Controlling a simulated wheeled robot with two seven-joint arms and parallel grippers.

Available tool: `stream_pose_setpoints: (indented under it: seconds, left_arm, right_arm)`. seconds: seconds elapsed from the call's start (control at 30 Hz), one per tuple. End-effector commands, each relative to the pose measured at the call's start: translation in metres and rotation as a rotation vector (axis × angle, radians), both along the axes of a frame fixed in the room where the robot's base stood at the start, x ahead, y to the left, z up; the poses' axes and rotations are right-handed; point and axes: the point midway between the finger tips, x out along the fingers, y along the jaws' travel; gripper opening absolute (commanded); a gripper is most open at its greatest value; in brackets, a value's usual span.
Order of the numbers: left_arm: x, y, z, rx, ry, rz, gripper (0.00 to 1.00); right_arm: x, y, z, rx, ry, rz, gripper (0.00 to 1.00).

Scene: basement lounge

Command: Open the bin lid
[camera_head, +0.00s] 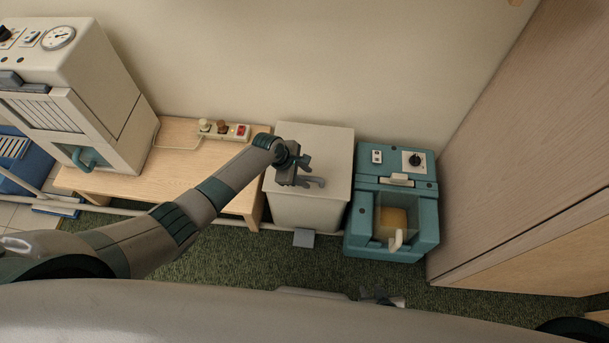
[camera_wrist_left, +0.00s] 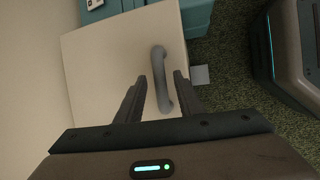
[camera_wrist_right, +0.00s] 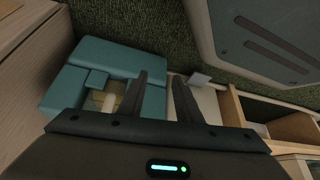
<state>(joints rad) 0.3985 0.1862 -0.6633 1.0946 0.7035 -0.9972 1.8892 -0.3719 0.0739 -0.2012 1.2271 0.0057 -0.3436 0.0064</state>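The bin (camera_head: 311,208) is a pale box with a flat, closed lid (camera_head: 325,143) and a grey bar handle (camera_head: 314,181) on top. A grey pedal (camera_head: 304,238) sticks out at its foot. My left gripper (camera_head: 304,170) is over the lid beside the handle. In the left wrist view its two fingers (camera_wrist_left: 158,98) are apart, with the handle (camera_wrist_left: 161,75) showing between and beyond them; I cannot tell whether they touch it. My right gripper (camera_head: 384,298) is low at the front, before the teal machine. In the right wrist view its fingers (camera_wrist_right: 160,95) are apart and empty.
A teal machine (camera_head: 425,190) stands right of the bin, close to a wooden panel (camera_head: 530,130). A wooden table (camera_head: 180,165) with a power strip (camera_head: 225,130) and a large pale appliance (camera_head: 80,90) is to the left. Green carpet (camera_head: 240,260) lies in front.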

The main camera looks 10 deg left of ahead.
Motion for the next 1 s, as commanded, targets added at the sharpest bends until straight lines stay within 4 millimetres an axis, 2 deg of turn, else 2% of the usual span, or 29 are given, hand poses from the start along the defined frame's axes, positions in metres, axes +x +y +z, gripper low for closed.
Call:
stream_pose_setpoints:
  seconds: [0.1, 0.23, 0.27, 0.67, 0.77, 1.0]
  left_arm:
    - [0.000, 0.000, 0.000, 0.000, 0.000, 0.000, 0.34]
    - [0.000, 0.000, 0.000, 0.000, 0.000, 0.000, 0.03]
    - [0.000, 0.000, 0.000, 0.000, 0.000, 0.000, 0.00]
    - [0.001, 0.000, 0.005, 0.000, 0.011, 0.000, 0.00]
    - [0.002, 0.000, 0.009, 0.000, 0.022, 0.002, 0.00]
    - [0.007, 0.000, 0.023, -0.001, 0.068, 0.001, 0.00]
  right_arm:
    - [0.000, 0.000, 0.000, 0.000, 0.000, 0.000, 0.31]
    - [0.000, 0.000, 0.000, 0.000, 0.000, 0.000, 0.31]
    - [0.000, 0.000, 0.000, 0.000, -0.001, 0.000, 0.31]
    - [0.003, 0.002, 0.006, 0.004, -0.022, 0.002, 0.31]
    - [0.003, 0.008, 0.008, 0.015, -0.049, 0.009, 0.31]
    - [0.014, 0.023, 0.027, 0.048, -0.152, 0.021, 0.31]
